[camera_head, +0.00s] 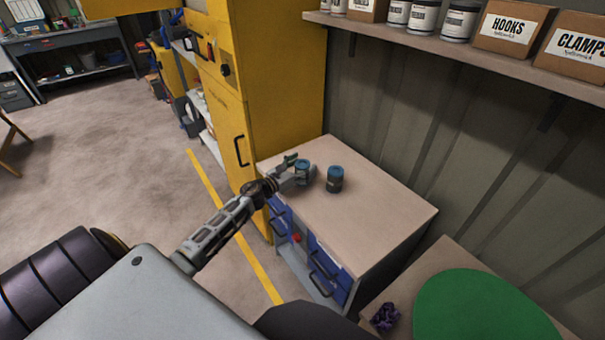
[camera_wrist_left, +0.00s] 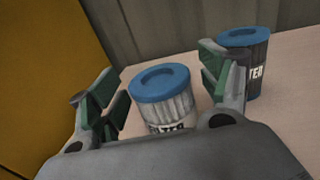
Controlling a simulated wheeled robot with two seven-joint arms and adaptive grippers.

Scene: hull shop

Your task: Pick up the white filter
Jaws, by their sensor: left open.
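The white filter (camera_wrist_left: 172,108), a pale ribbed can with a blue lid and a partly hidden label, stands on the workbench top. It also shows in the head view (camera_head: 302,166), partly hidden by my left gripper (camera_head: 297,171). The left gripper's fingers with green pads are open, one on each side of the white filter in the wrist view, with gaps visible. A dark grey filter (camera_head: 335,181) with a blue lid stands just to the right; it also shows in the wrist view (camera_wrist_left: 254,68) beyond the right finger. My right gripper is not in view.
The bench top (camera_head: 375,215) is clear to the right of the filters. A tall yellow cabinet (camera_head: 285,80) rises close behind and left. A shelf (camera_head: 430,45) with cans and boxes hangs above. A green disc (camera_head: 480,310) lies on a surface at the lower right.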

